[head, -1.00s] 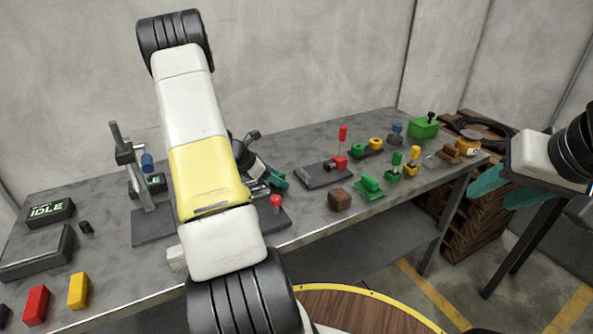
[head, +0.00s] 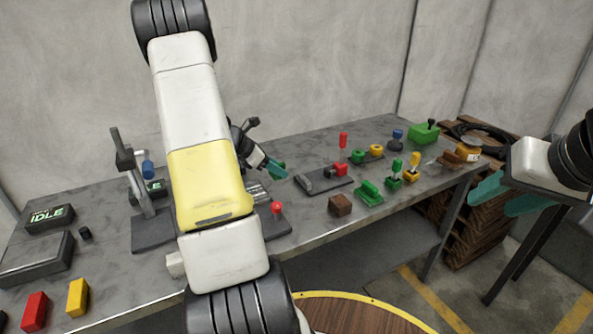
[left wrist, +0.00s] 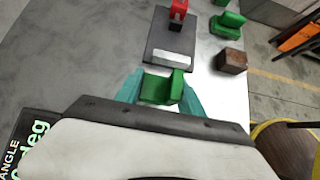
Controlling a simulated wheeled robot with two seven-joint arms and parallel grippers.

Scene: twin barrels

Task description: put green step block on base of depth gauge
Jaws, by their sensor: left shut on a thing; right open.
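My left gripper (head: 272,168) is shut on the green step block (left wrist: 158,88), between its teal fingers in the left wrist view. In the head view the block is partly hidden by the gripper. Just beyond it lies a dark base plate (left wrist: 162,38) with a light grey block (left wrist: 174,57) and a red clamp-like part (left wrist: 178,12). To the left stands an upright grey column (head: 135,175) with a blue cylinder, on a dark base (head: 150,232). I cannot tell for certain which is the depth gauge. My right gripper (head: 506,196) is open and empty, off the bench's right end.
A brown block (head: 340,205), a green piece (head: 369,192) and several small coloured fixtures stand on the right of the bench. Red (head: 35,312) and yellow (head: 77,297) blocks are at front left. My left arm hides the bench middle.

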